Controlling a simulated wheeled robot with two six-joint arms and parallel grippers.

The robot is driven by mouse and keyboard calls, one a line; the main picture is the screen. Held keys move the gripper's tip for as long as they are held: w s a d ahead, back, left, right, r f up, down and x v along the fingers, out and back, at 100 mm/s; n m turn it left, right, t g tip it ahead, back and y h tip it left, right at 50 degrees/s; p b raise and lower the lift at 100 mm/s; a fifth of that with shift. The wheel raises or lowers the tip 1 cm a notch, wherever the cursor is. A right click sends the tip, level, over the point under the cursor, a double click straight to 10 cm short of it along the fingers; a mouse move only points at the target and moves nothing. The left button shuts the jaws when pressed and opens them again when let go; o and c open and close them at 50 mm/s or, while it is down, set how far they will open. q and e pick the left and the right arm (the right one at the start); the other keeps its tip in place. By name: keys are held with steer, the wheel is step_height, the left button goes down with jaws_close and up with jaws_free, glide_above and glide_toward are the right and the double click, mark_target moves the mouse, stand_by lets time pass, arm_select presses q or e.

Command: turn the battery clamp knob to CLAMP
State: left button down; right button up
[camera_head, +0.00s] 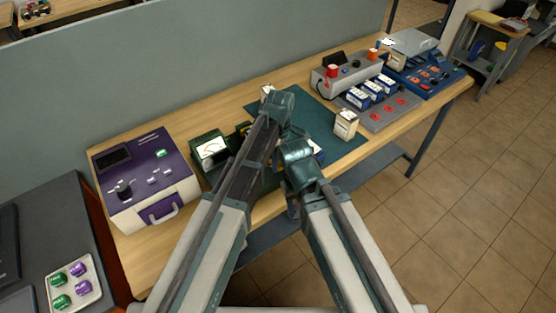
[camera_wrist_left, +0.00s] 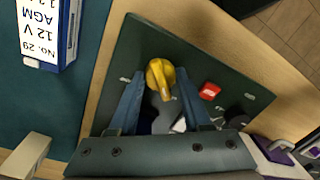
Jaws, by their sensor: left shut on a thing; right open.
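The yellow clamp knob (camera_wrist_left: 160,72) stands on a dark green panel (camera_wrist_left: 226,75) in the left wrist view. Its grip points down the picture, slightly to the right. My left gripper (camera_wrist_left: 159,84) has one finger on each side of the knob and is shut on it. Labels near the knob are too small to read. In the head view my left arm hides the knob's details. My right gripper (camera_head: 297,155) is lower, just right of my left arm, open; its fingertips are hidden by the arm.
A meter (camera_head: 211,149) and purple box (camera_head: 145,180) stand left. A grey rack (camera_head: 385,122) with several batteries and a blue unit (camera_head: 430,77) stand further right. A red button (camera_wrist_left: 209,91) sits beside the knob.

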arm_select(q)
steer(key=m, duration=0.4)
steer(key=shift+m, duration=0.3)
steer(key=m, duration=0.4)
steer(key=shift+s+y, duration=0.1)
steer(key=shift+y, duration=0.2)
steer(key=m, duration=0.4)
steer(key=shift+m+t, duration=0.4)
steer(key=shift+m, duration=2)
steer(key=c, duration=0.6)
jaws_free()
